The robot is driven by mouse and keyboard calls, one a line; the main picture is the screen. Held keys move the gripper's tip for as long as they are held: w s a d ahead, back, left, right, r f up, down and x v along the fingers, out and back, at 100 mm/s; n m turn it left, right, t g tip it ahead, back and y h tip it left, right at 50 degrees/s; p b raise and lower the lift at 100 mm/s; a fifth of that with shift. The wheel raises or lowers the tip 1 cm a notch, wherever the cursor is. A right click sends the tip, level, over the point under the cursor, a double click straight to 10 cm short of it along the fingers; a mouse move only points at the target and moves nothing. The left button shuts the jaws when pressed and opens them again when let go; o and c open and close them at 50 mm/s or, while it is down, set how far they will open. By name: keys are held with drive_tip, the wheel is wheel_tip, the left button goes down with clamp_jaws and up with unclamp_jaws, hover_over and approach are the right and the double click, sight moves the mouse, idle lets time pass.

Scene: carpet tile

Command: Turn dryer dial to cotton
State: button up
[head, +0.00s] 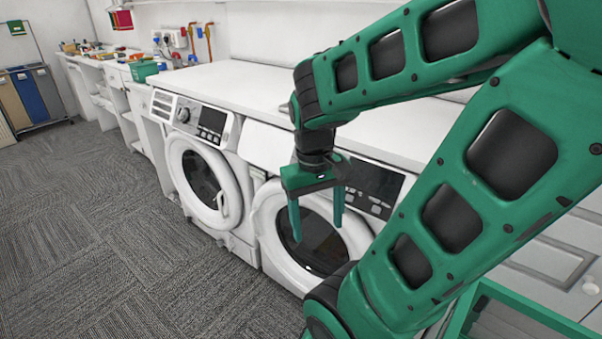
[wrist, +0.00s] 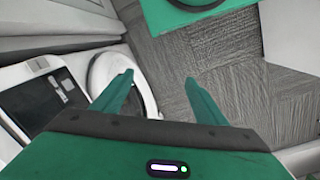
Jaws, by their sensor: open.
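Two white front-loading machines stand side by side under a counter in the head view. The left machine (head: 232,190) shows a round silver dial (head: 183,114) and a dark display on its panel. The right machine (head: 262,146) has a dark control panel (head: 372,185), partly covered by my arm; no dial on it shows clearly. I cannot tell which one is the dryer. My gripper (head: 317,232) is open and empty, fingers pointing down in front of the right machine's door. In the wrist view, my gripper (wrist: 159,77) shows a machine panel (wrist: 62,85) to its left.
A white counter (head: 232,82) runs above the machines. A green box (head: 144,70) and small items sit farther along it. Bins (head: 35,95) stand at the far left. A green-framed cart or crate (head: 520,318) is at lower right. The carpet (head: 110,240) at left is clear.

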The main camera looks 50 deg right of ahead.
drive_tip(key=w+d+f+n+g+h, duration=0.4)
drive_tip(key=w+d+f+n+h, duration=0.4)
drive_tip(key=d+n, duration=0.15)
drive_tip(key=w+a+r+n+t+h, duration=0.2)
drive_tip(key=w+r+n+t+h, duration=0.2)
drive_tip(key=w+n+h, duration=0.7)
drive_tip(key=d+n+y, duration=0.1)
drive_tip(key=d, duration=0.9)
drive_tip(key=shift+w+d, duration=0.15)
drive_tip(key=shift+d, duration=0.25)
drive_tip(key=shift+f, duration=0.1)
drive_tip(key=c, duration=1)
